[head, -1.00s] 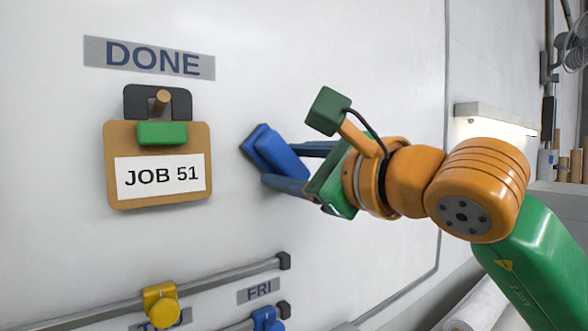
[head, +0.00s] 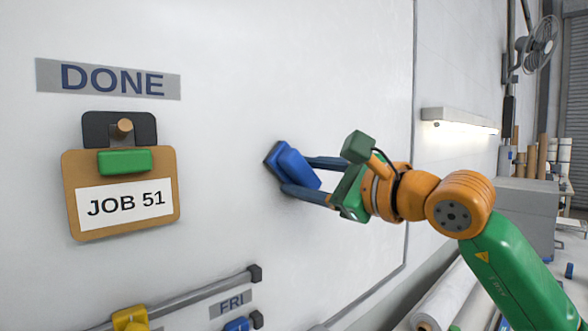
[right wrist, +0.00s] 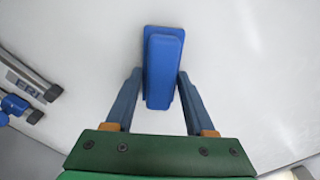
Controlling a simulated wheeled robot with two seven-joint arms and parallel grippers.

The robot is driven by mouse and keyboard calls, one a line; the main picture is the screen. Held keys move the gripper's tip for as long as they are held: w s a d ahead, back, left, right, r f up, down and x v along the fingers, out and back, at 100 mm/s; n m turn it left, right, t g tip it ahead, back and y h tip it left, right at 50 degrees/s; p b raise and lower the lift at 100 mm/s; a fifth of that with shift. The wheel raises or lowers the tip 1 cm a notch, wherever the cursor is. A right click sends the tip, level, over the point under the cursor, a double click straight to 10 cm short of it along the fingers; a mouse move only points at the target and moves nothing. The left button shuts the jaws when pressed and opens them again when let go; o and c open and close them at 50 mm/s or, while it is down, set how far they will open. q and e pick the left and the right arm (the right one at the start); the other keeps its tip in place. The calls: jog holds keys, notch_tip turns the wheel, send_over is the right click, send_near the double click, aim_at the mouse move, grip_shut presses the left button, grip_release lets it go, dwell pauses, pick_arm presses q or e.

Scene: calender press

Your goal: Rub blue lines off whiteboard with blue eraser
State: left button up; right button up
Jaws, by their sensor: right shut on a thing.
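The whiteboard (head: 230,60) fills the left and middle of the head view. No blue lines show on its visible part. The blue eraser (head: 293,166) is at the board's face, right of the clipboard, tilted in the picture. My right gripper (head: 302,178) is shut on the eraser, one finger on each side. In the right wrist view the eraser (right wrist: 164,70) stands out between the fingers, its far end at the board; exact contact is hard to tell. My left gripper is not in view.
A clipboard marked JOB 51 (head: 122,195) hangs from a peg below a DONE label (head: 112,79). A rail (head: 190,297) with a yellow slider (head: 130,318) runs at lower left, near a FRI label (head: 231,304). A lamp (head: 458,121) is at right. The board around the eraser is clear.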

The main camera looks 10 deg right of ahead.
jog(key=shift+w+d+r+p, duration=0.1)
jog(key=shift+w+d+p, duration=0.3)
jog(key=shift+w+d, duration=0.25)
jog(key=w+d+p, duration=0.1)
jog(key=d+p, duration=0.1)
jog(key=shift+w+d, duration=0.35)
jog(key=shift+d, duration=0.05)
jog(key=b+v, duration=0.3)
jog(key=v, duration=0.2)
jog(key=shift+s+d, duration=0.2)
jog(key=shift+s, duration=0.2)
